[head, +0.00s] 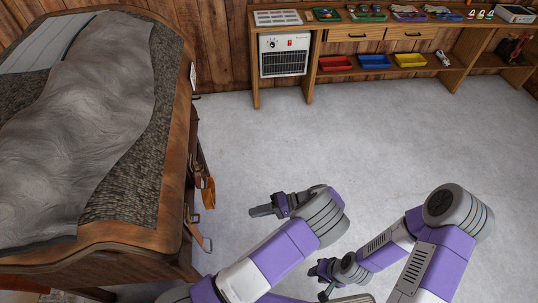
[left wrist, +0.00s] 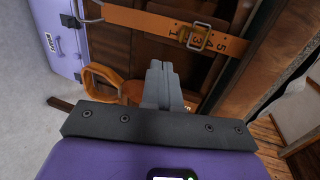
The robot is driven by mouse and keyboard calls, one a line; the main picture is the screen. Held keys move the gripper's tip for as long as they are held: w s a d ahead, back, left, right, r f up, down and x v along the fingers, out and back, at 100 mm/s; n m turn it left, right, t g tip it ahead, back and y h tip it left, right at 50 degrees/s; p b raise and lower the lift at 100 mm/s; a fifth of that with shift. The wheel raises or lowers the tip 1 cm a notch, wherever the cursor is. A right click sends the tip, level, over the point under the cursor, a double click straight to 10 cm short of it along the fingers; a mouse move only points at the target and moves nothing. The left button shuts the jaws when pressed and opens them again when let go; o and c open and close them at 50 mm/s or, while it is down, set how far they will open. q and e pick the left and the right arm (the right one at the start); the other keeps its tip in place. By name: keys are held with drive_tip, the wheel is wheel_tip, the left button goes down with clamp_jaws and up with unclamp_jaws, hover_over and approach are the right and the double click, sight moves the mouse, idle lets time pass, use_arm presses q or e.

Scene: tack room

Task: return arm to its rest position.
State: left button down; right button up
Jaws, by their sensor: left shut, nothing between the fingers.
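My left gripper (head: 254,211) is over the grey floor in the head view, to the right of the wooden bed-like piece. In the left wrist view its two grey fingers (left wrist: 160,72) are together, with nothing between them. Behind them are dark wood panels and an orange strap. My right gripper (head: 316,274) is low in the head view, right of and below the left one. It is small and partly hidden by its own arm, so its jaw opening is unclear. I see no object in it.
The wooden piece (head: 173,184) with a grey cover (head: 75,125) fills the left side. Orange straps (head: 208,192) hang from its side; a numbered strap with a buckle (left wrist: 198,36) shows in the wrist view. A bench (head: 350,72) with trays and a heater (head: 284,56) stands behind. The middle floor (head: 370,135) is clear.

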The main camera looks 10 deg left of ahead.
use_arm(q)
drive_tip(key=s+a+f+m+g+h, duration=0.2)
drive_tip(key=s+a+f+h, duration=0.1)
drive_tip(key=s+f+h, duration=0.75)
drive_tip(key=s+d+f+t+h, duration=0.2)
drive_tip(key=s+d+f+h, duration=0.1)
drive_tip(key=d+f+h, duration=0.15)
drive_tip(key=d+r+t+h, duration=0.1)
drive_tip(key=t, duration=0.1)
drive_tip(key=r+t+h, duration=0.1)
drive_tip(key=t, duration=0.1)
drive_tip(key=w+d+r+t+h, duration=0.1)
drive_tip(key=t, duration=0.1)
drive_tip(key=shift+d+r, duration=0.2)
drive_tip(key=shift+d, duration=0.1)
